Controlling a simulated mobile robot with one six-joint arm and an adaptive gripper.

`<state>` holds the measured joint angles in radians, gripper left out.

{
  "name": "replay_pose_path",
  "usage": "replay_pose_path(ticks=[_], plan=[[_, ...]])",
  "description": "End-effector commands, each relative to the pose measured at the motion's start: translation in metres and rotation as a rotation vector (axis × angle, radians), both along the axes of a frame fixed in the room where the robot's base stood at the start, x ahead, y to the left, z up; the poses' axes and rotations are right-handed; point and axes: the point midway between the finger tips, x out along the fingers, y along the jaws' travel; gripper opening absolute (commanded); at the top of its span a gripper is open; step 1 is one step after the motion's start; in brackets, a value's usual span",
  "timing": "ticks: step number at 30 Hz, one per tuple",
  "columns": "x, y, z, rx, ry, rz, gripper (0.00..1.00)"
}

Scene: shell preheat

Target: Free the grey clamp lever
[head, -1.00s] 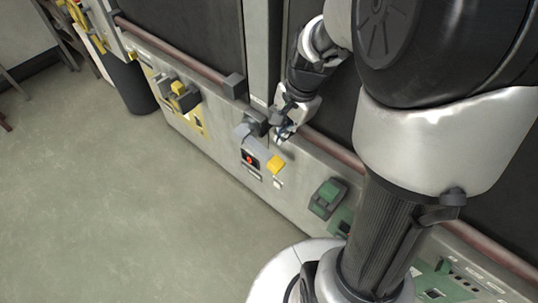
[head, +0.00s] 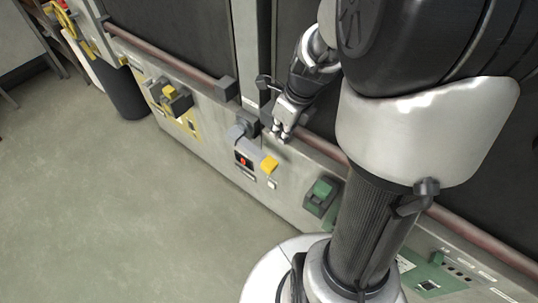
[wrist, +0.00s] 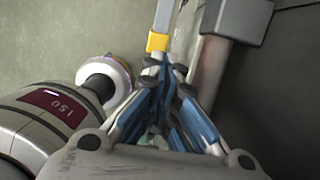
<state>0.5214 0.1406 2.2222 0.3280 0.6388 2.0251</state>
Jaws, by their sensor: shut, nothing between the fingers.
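The grey lever (head: 239,132) sits on the pale front panel in the head view, beside a dark bracket. A grey bar runs from it down and right to a yellow block (head: 269,165). In the wrist view a grey bar (wrist: 164,16) ends in a yellow block (wrist: 157,42), just beyond my fingertips. My gripper (head: 280,136) is near the panel, above and right of the yellow block in the head view. Its blue-padded fingers (wrist: 160,66) are shut and empty in the wrist view. Whether they touch the yellow block cannot be told.
A reddish rail (head: 180,66) runs along the panel; it and a grey bracket (wrist: 237,18) are close right of my fingers in the wrist view. A yellow-and-dark latch (head: 170,97) is to the left, a green one (head: 320,197) to the right. The floor (head: 110,210) is clear.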

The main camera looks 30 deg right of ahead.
Motion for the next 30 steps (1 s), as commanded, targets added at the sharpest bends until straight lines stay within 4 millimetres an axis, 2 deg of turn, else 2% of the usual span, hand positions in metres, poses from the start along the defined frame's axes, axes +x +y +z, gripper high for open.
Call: replay_pose_path(ticks=[5,8,11,21,25,30], plan=[[0.000,0.000,-0.002,-0.001,0.001,0.002,0.00],[0.002,0.001,-0.011,0.000,0.001,0.002,0.00],[0.005,0.002,-0.027,0.001,0.004,0.004,0.00],[0.022,0.009,-0.098,0.001,0.003,0.005,0.00],[0.028,0.011,-0.119,0.000,0.002,0.004,0.00],[0.032,0.012,-0.133,-0.001,0.001,0.004,0.00]])
